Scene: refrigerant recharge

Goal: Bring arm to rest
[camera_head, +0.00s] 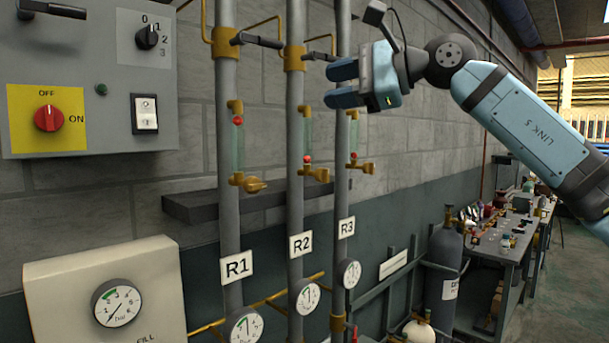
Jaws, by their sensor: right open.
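My right arm comes in from the right edge, raised in the upper right. Its right gripper (344,84) points left with two blue fingers apart and nothing between them. The fingertips show in front of the upper part of the R3 pipe (343,190), near its top valve handle; I cannot tell whether they touch it. My left gripper is not in view.
Pipes R1 (228,180) and R2 (295,180) stand left of R3, with valve handles and gauges. A grey control box (110,80) and a fill panel (60,290) are at left. A gas cylinder (443,270) and a cluttered bench (490,250) stand at right.

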